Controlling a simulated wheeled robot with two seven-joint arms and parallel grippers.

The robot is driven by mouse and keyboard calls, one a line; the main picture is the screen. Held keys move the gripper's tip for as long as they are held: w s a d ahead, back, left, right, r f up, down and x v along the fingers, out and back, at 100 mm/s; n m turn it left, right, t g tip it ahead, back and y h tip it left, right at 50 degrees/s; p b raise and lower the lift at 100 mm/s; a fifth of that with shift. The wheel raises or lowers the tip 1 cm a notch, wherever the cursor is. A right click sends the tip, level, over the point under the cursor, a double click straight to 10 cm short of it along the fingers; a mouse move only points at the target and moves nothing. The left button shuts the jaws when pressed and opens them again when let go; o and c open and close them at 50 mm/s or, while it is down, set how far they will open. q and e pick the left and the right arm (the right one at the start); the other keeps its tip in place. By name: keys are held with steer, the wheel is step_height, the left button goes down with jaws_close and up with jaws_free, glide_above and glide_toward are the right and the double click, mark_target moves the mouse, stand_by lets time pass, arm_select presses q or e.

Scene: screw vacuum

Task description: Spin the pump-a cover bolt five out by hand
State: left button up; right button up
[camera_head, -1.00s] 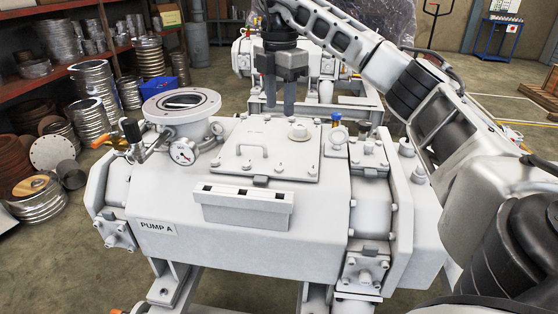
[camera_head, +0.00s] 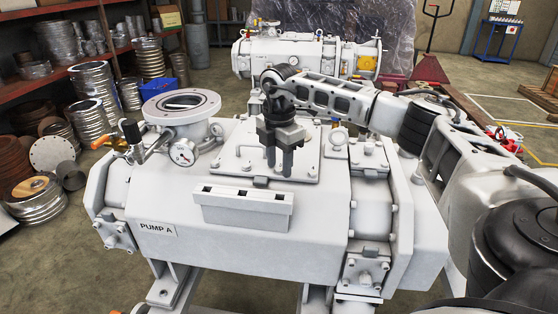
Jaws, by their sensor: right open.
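Pump A (camera_head: 160,205) is a large white pump with a PUMP A label on its front. A flat cover plate (camera_head: 228,155) with a handle (camera_head: 251,152) lies on its top. Small bolts sit around the plate's edge; no numbers show, so I cannot tell which is bolt five. My right gripper (camera_head: 279,168) points down over the right half of the plate, its two dark fingers open and slightly apart. The tips are close to the plate's front edge and hide part of it. I cannot tell whether they touch a bolt. My left gripper is not in view.
A white box-shaped tray (camera_head: 243,212) with slots is on the pump's front edge. Another pump (camera_head: 290,58) stands behind.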

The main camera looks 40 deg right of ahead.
jaws_close()
steer(key=shift+n, duration=0.3)
